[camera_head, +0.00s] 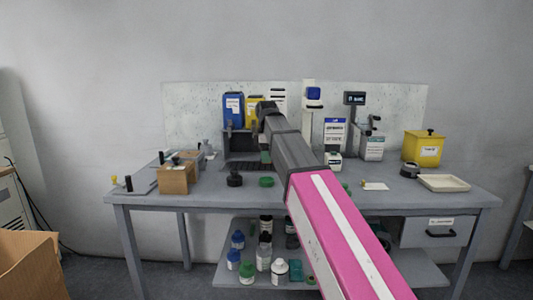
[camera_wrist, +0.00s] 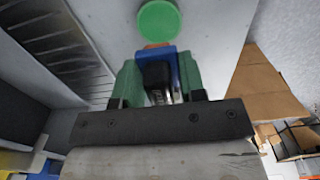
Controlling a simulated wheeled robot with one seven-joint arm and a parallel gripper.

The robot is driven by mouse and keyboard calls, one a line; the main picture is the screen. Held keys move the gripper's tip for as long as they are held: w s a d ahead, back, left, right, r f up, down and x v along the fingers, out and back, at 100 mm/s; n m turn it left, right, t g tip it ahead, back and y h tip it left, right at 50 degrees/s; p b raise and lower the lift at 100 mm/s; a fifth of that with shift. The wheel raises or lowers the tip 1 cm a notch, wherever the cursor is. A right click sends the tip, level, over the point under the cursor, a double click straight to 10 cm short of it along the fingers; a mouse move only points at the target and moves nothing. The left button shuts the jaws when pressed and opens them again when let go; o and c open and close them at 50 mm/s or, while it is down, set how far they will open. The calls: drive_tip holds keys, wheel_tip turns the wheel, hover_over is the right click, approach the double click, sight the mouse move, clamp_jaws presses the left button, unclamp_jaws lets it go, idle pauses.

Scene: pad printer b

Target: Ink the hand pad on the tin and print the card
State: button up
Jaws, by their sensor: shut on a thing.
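My gripper (camera_wrist: 160,82) has green fingers and is shut on a blue and dark piece (camera_wrist: 170,58) with an orange edge, which looks like the hand pad. A green disc (camera_wrist: 158,20) lies on the bench just beyond it; the head view also shows it (camera_head: 266,182). In the head view my arm hides most of the gripper. A small white card (camera_head: 376,186) lies on the bench right of my arm. I cannot tell for sure which round thing is the ink tin.
On the grey bench (camera_head: 455,190) stand a brown box (camera_head: 176,180), a yellow container (camera_head: 424,148), a pale tray (camera_head: 444,183) and a dark round dish (camera_head: 410,170). Bottles and the printer crowd the back. Several bottles stand on the lower shelf. A cardboard box (camera_head: 28,262) stands at front left.

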sight(267, 179)
drive_tip(key=shift+f, duration=3)
drive_tip(key=shift+f, duration=0.55)
drive_tip(key=shift+r, duration=3.55)
drive_tip(key=shift+d+f, duration=0.1)
